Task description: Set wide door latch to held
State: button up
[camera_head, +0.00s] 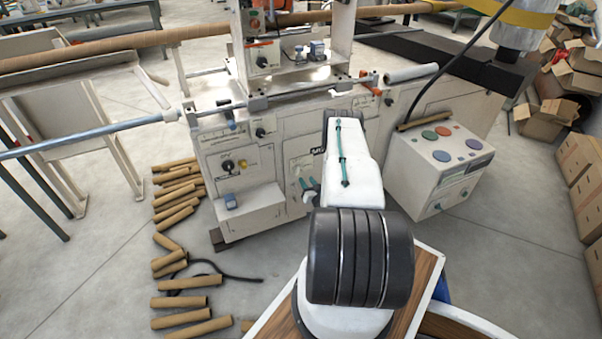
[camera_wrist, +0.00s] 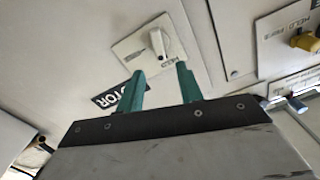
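In the wrist view a white latch handle (camera_wrist: 158,42) stands on a pale plate (camera_wrist: 136,50) marked HELD. The handle looks roughly upright in the picture; I cannot read whether it is at that mark. My gripper (camera_wrist: 161,73) has two teal fingers, apart and with nothing between them. The fingertips point at the plate, one to each side of the handle and short of it. In the head view my gripper (camera_head: 308,189) shows beside my arm at the front of the winder (camera_head: 270,195); the latch cannot be made out there.
A second plate (camera_wrist: 290,28) marked HELD and FREE, with a yellow handle (camera_wrist: 306,40), is at the right in the wrist view. A control box (camera_head: 437,165) with coloured buttons stands right of my arm. Cardboard tubes (camera_head: 178,192) lie on the floor at left.

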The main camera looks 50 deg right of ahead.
aim_at(300, 171)
jog(key=x, duration=0.7)
jog(key=shift+w, duration=0.15)
grip_shut()
